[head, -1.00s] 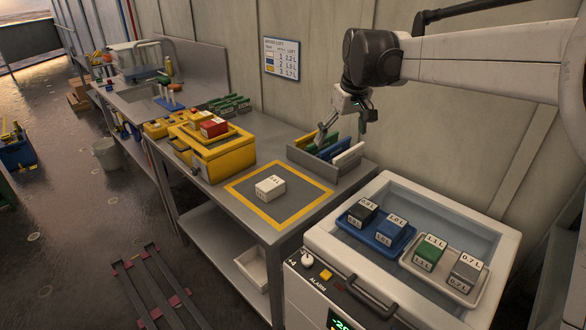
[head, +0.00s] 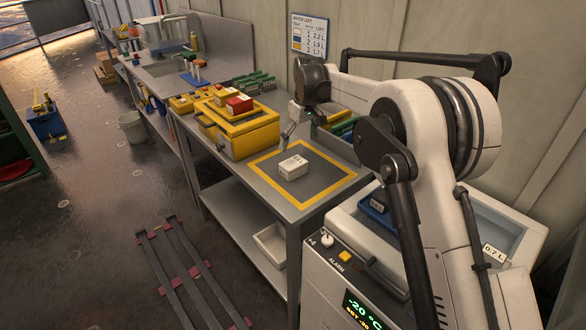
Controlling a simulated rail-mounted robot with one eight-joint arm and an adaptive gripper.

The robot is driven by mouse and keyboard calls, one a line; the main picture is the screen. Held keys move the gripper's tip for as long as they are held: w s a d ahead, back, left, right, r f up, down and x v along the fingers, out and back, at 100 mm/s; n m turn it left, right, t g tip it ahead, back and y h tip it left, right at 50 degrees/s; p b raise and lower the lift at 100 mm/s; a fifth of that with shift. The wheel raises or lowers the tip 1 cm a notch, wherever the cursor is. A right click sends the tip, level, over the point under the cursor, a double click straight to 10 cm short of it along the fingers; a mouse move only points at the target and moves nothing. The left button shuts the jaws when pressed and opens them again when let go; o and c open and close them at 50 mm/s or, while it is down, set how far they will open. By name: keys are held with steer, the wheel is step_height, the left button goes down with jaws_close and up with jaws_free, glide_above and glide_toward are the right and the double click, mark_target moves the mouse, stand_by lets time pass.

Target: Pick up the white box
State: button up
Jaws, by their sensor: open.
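The white box (head: 293,167) sits on the grey mat with a yellow border (head: 335,183) on the metal workbench. Dark markings show on its top and front. My gripper (head: 287,143) is open and hangs just behind and above the box, at the far edge of the yellow border. One finger shows clearly; the rest is partly hidden by the wrist. I see no contact with the box.
A yellow case (head: 240,133) with a red box (head: 239,105) on top stands left of the mat. The freezer (head: 340,236) stands at the front right, its trays mostly hidden by my arm. A divided rack (head: 340,146) is behind the mat.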

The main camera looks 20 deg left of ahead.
mark_target(294, 162)
steer(key=f, duration=0.5)
steer(key=shift+w+a+f, duration=0.2)
steer(key=shift+a+f, duration=0.05)
steer(key=shift+a, duration=0.15)
steer(key=shift+a+f+p, duration=0.1)
steer(key=shift+a+f, duration=0.1)
steer(key=shift+f, duration=0.65)
steer(key=shift+a+f+p, duration=0.1)
steer(key=shift+a+f, duration=0.15)
steer(key=shift+f, duration=0.65)
steer(key=shift+a+f+p, duration=0.1)
steer(key=shift+a+f, duration=0.1)
steer(key=shift+f, duration=0.65)
steer(key=c, duration=1.4)
steer(key=shift+o, duration=0.2)
steer(key=shift+r, duration=0.1)
